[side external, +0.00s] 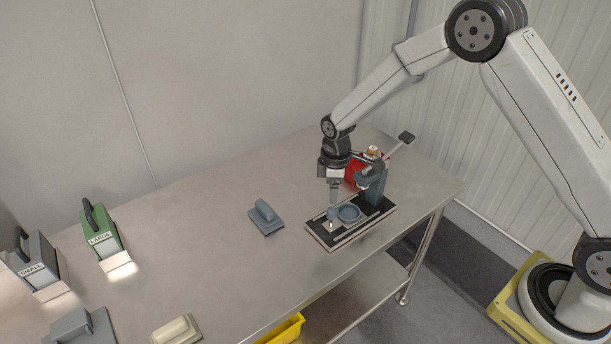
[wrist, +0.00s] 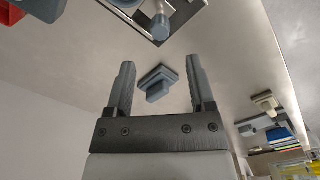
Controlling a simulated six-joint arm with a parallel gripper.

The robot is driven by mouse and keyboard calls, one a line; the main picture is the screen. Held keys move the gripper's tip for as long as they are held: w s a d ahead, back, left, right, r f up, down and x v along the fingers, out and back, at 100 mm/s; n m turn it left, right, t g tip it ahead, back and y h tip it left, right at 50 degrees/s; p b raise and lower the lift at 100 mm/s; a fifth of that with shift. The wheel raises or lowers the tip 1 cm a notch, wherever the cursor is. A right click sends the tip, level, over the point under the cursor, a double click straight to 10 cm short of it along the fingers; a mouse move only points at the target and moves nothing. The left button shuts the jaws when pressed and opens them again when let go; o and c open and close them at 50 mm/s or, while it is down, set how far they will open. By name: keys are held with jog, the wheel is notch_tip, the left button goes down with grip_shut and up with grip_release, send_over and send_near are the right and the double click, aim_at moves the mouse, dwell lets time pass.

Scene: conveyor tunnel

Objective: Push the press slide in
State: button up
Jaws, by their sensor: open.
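The press (side external: 376,190) stands on a black base plate towards the right of the steel table, with a blue-grey column and a lever. Its slide (side external: 349,213), with a round blue-grey cup, sits on rails and sticks out in front of the column. A round blue-grey knob (wrist: 160,26) at the front of the slide shows at the top of the wrist view. My gripper (side external: 333,207) points down at the slide's front end, by the knob; contact cannot be told. In the wrist view my gripper (wrist: 160,66) is open, with nothing between its fingers.
A blue-grey block with a grip (side external: 266,217) lies left of the press. A red object (side external: 354,172) stands behind it. Green LARGE (side external: 101,235) and grey SMALL (side external: 39,268) handled blocks stand far left. A cream block (side external: 176,331) lies at the front. The table between is clear.

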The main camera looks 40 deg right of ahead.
aim_at(332, 209)
jog(key=shift+n, duration=0.6)
jog(key=shift+f, duration=0.1)
jog(key=shift+f, duration=3.85)
grip_shut()
